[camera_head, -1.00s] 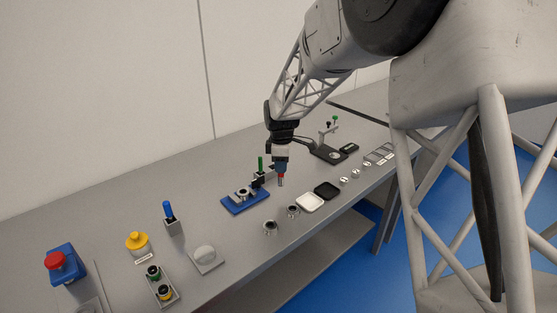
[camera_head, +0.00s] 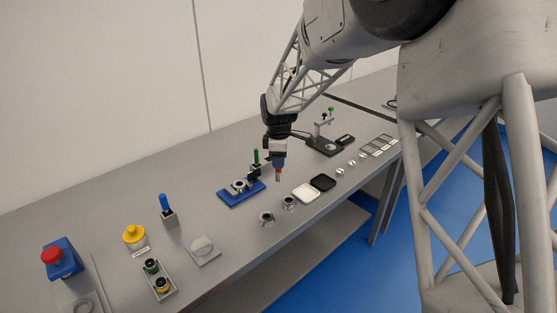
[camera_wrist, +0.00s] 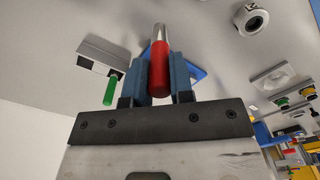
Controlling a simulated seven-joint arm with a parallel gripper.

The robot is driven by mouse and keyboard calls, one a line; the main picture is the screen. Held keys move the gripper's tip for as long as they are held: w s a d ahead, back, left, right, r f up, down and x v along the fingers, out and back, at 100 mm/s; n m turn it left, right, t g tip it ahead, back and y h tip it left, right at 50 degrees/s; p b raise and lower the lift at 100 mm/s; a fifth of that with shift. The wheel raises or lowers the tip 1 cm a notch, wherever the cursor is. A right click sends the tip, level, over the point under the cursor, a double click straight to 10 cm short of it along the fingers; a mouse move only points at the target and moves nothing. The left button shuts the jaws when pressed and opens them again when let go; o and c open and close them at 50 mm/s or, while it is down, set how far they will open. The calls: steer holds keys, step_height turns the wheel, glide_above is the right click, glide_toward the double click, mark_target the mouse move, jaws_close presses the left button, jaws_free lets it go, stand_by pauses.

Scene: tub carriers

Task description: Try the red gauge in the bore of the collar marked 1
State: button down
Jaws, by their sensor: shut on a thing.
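My gripper (camera_head: 279,164) is shut on the red gauge (camera_wrist: 159,72), which has a red handle and a bare metal end. In the head view the red gauge (camera_head: 279,175) hangs from the jaws above the bench, apart from the collars. Two loose metal collars, one nearer (camera_head: 267,219) and one farther (camera_head: 289,203), stand near the bench's front edge. Another ring-shaped part (camera_head: 240,186) sits on a blue plate (camera_head: 231,199). In the wrist view a collar (camera_wrist: 247,24) with a dark mark shows at upper right; I cannot read the mark.
A green-handled gauge (camera_head: 256,156) stands in a holder behind my gripper. White (camera_head: 306,194) and black (camera_head: 323,183) trays lie to the right of the collars.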

steer(key=a+r, duration=0.5)
steer(key=a, duration=0.8)
steer(key=shift+s+a+r, duration=0.15)
steer(key=shift+s+a, duration=0.1)
steer(key=shift+f, duration=0.25)
steer(key=shift+f, duration=2.9)
steer(key=shift+f, duration=0.35)
stand_by(0.4)
steer(key=shift+r, duration=0.5)
stand_by(0.7)
steer(key=shift+r, duration=0.35)
steer(key=shift+r, duration=0.7)
